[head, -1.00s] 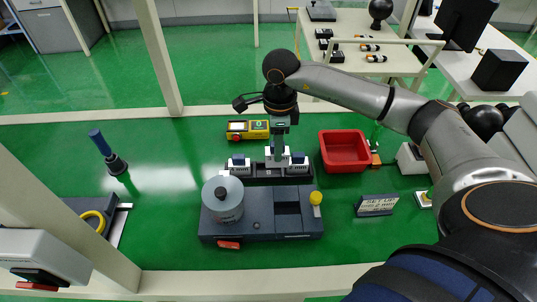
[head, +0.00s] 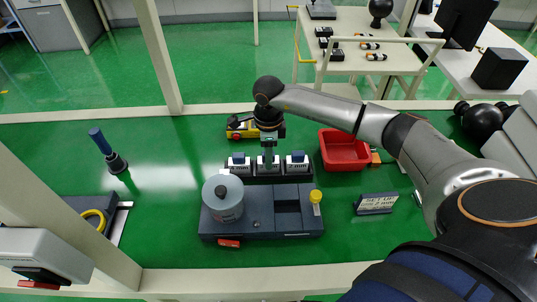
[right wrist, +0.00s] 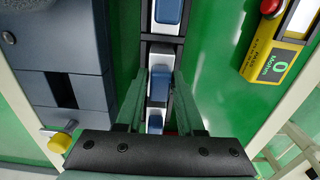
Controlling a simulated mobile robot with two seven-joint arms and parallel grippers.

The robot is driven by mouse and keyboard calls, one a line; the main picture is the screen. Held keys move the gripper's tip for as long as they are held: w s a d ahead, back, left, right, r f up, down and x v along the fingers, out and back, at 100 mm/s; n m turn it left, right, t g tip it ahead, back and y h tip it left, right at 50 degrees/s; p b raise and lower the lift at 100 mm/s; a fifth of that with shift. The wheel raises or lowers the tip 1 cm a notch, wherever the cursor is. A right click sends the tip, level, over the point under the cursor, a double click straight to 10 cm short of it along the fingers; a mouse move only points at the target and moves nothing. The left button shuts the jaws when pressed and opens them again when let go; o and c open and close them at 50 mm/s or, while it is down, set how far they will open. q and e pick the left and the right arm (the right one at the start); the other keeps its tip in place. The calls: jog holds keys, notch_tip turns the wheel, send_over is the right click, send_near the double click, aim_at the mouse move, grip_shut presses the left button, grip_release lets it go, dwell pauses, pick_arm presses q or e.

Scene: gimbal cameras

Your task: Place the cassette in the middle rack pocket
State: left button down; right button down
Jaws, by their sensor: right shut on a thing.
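The dark rack (head: 268,178) stands behind the grey-blue machine in the head view. A white and blue cassette (head: 238,161) sits in its left pocket and another (head: 297,161) in its right pocket. My right gripper (head: 268,148) points down at the middle pocket, shut on a white and blue cassette (head: 268,162). This cassette lines up with its neighbours; I cannot tell whether it is fully seated. In the right wrist view, the gripper's fingers (right wrist: 162,78) flank the held cassette (right wrist: 158,62), in line with the others. The middle pocket's inside is hidden. My left gripper is not in view.
The grey-blue machine (head: 260,228) with a round grey canister (head: 222,197) and a yellow knob (head: 316,196) is close in front. A red bin (head: 344,150) stands right of the rack, a yellow device (head: 240,131) behind it.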

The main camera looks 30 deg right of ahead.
jog(key=shift+f, duration=0.2)
jog(key=c, duration=0.5)
grip_release()
jog(key=shift+r, duration=0.1)
notch_tip(320, 180, up, 12)
jog(key=shift+r, duration=0.2)
